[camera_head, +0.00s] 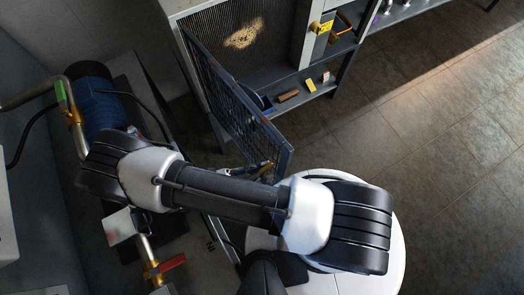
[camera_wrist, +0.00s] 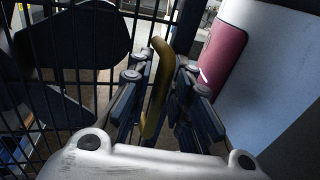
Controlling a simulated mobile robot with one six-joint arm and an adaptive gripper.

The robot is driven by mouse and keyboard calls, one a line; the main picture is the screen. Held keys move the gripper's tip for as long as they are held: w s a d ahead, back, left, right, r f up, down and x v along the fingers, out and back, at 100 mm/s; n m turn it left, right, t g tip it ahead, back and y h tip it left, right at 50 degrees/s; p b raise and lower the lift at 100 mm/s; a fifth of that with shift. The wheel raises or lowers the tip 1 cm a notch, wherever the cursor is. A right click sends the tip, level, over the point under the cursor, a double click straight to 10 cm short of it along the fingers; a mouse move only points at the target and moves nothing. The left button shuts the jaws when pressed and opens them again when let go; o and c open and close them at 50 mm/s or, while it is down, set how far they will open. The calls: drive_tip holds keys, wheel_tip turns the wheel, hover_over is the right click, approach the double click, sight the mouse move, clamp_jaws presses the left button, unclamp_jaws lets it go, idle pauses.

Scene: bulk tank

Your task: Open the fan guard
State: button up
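The fan guard (camera_head: 222,92) is a dark blue barred panel in the head view. It stands swung out at an angle from the front of the grey cabinet, with its far edge at the cabinet's left side. In the wrist view its bars (camera_wrist: 72,75) fill the left. A yellow handle (camera_wrist: 158,85) stands between the fingers of my gripper (camera_wrist: 163,95), which look closed in on it. In the head view my gripper (camera_head: 262,170) is at the guard's near free edge, partly hidden by my arm.
The finned cabinet face (camera_head: 240,40) is exposed. A blue motor (camera_head: 100,105) and pipes with a red valve lever (camera_head: 172,262) are at left. Open tiled floor (camera_head: 440,130) lies to the right.

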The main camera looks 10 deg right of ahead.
sight(276, 160)
wheel_tip(276, 160, up, 8)
drive_tip(key=shift+r, duration=0.15)
idle(0.6)
